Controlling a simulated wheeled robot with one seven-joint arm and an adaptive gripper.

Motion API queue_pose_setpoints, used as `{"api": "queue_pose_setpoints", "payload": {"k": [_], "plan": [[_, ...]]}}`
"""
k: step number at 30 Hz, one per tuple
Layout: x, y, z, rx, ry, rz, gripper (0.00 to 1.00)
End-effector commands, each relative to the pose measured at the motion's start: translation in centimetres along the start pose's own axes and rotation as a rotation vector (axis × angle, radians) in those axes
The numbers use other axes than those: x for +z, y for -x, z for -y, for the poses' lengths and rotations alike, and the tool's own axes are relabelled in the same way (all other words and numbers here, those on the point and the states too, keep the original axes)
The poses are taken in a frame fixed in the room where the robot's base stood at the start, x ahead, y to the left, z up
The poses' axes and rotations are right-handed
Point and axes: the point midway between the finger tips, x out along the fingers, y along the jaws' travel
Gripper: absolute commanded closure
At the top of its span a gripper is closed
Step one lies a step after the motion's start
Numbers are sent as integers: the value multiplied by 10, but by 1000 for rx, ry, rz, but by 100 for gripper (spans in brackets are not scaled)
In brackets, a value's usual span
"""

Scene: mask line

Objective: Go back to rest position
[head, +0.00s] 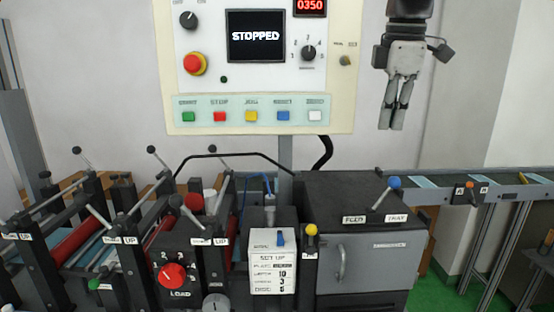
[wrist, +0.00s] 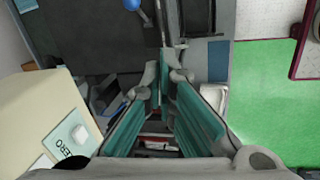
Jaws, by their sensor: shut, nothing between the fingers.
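My gripper (head: 392,112) hangs in the upper right of the head view, fingers pointing down. Its fingers are shut together with nothing between them. It is to the right of the control panel (head: 154,85) and above the feed box, apart from both. In the wrist view my gripper (wrist: 163,75) reaches up the middle of the picture, with teal inner finger faces. The panel's screen (head: 255,36) reads STOPPED.
Below is the line: a black box with a blue-knobbed lever (head: 386,198), a red LOAD knob (head: 173,275) and several upright levers at left. A conveyor (head: 465,190) runs off to the right. Green floor (wrist: 265,95) shows at right in the wrist view. The air around my gripper is clear.

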Motion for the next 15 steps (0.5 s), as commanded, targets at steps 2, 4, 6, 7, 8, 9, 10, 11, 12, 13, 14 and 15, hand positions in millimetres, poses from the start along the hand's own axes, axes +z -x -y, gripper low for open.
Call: {"api": "queue_pose_setpoints", "payload": {"k": [2,4,6,7,8,9,10,11,12,13,14,15], "plan": [[-5,5,29,31,-124,5,100],[-8,5,53,57,-240,0,100],[-10,2,77,81,-359,-9,100],[-10,0,88,91,-409,-15,100],[-10,-2,99,102,-460,-21,100],[-10,-6,114,115,-530,-31,100],[-10,-9,125,124,-581,-40,100],[-9,-12,136,132,-633,-49,100],[-8,-18,151,142,-702,-63,100],[-8,-22,162,149,-755,-75,100],[-7,-28,173,156,-807,-87,100],[-6,-35,189,164,-877,-106,100]]}}
